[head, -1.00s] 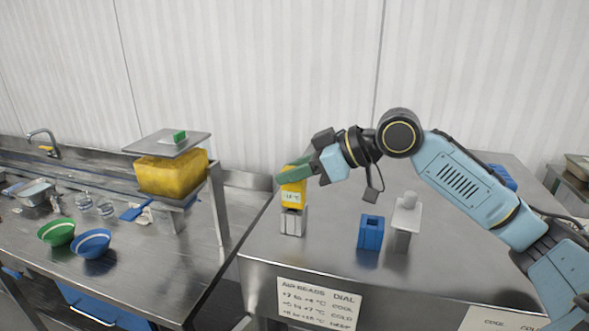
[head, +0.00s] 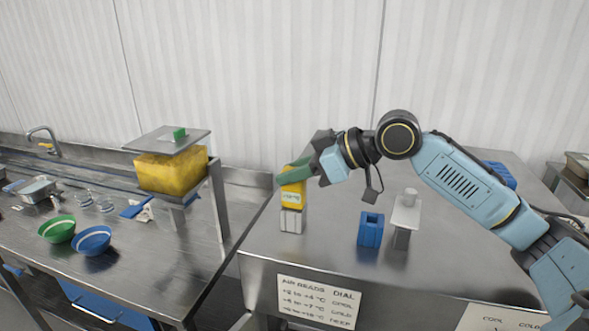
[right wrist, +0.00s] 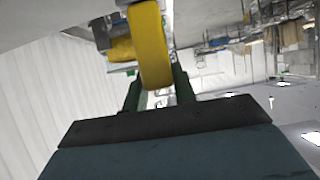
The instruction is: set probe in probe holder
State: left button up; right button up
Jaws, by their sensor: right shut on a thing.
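The probe is a yellow body with a small pale display (head: 292,195), upright at the left of the steel counter. A grey block (head: 291,221), which looks like the probe holder, stands directly under it. The probe's lower end meets the block's top in the picture; I cannot tell how deep it sits. My right gripper (head: 293,173) is shut on the probe's upper part with its green fingers. In the right wrist view the yellow probe (right wrist: 150,45) is between the fingers (right wrist: 158,88). My left gripper is not in view.
A blue open-topped block (head: 371,230) and a grey stand with a white top (head: 406,215) are right of the probe. A handwritten card (head: 318,301) is on the counter's front. Green (head: 56,230) and blue (head: 92,240) bowls stand on the left bench beside a yellow-filled hopper (head: 172,174).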

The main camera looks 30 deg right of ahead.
jog(key=shift+f, duration=0.1)
jog(key=o, duration=1.1)
jog(key=shift+o, duration=0.2)
jog(key=o, duration=0.4)
